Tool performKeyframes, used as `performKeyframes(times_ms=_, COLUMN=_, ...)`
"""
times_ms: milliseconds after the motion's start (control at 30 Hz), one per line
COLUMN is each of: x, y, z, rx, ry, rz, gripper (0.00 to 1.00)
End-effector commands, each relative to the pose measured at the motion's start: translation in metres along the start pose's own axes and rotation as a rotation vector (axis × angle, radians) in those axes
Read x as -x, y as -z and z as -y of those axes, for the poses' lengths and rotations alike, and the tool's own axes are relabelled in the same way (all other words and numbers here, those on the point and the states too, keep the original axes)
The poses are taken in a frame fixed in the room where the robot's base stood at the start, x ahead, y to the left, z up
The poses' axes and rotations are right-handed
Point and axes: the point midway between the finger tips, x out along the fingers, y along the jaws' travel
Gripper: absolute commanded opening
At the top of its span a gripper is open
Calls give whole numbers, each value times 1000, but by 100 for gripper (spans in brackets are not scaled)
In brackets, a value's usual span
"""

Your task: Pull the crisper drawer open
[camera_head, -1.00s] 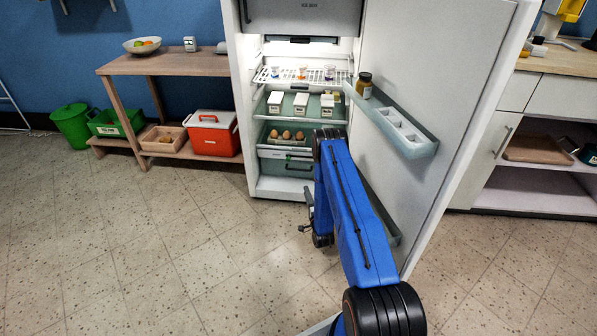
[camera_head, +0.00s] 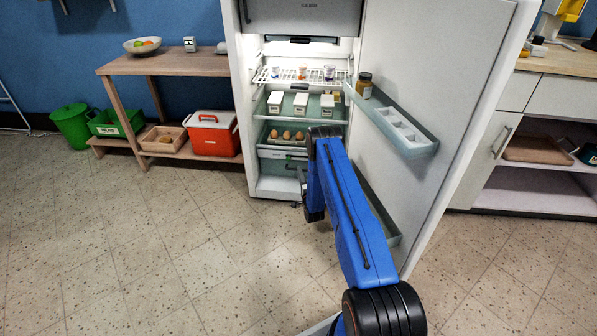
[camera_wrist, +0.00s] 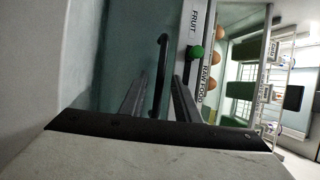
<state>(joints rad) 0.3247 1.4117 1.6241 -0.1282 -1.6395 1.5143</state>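The crisper drawer (camera_head: 276,166) is the low greenish drawer at the bottom of the open fridge in the head view, and it looks closed. Its front (camera_wrist: 115,55) fills the left middle of the wrist view. Its dark bar handle (camera_wrist: 162,60) runs up and down there. My gripper (camera_wrist: 160,78) is open, its two grey fingers apart, with the handle seen in the gap between them. I cannot tell whether either finger touches it. In the head view my blue arm reaches into the fridge front and hides much of the gripper and the drawer's right side.
The open fridge door (camera_head: 440,100) with its bins stands close at the right of my arm. Eggs (camera_head: 287,135) sit just above the drawer. A red cooler (camera_head: 212,135) stands left of the fridge. The floor in front is clear.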

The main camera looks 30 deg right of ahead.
Motion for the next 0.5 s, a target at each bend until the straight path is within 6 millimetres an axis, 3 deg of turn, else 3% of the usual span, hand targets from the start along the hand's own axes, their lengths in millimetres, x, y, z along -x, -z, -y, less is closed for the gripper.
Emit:
performKeyframes(times_ms=200, x=-25, y=0, z=0, rx=1, ry=0, rz=0, gripper=29)
performKeyframes(times_ms=500, x=-33, y=0, z=0, rx=0, ry=0, rz=0, gripper=29)
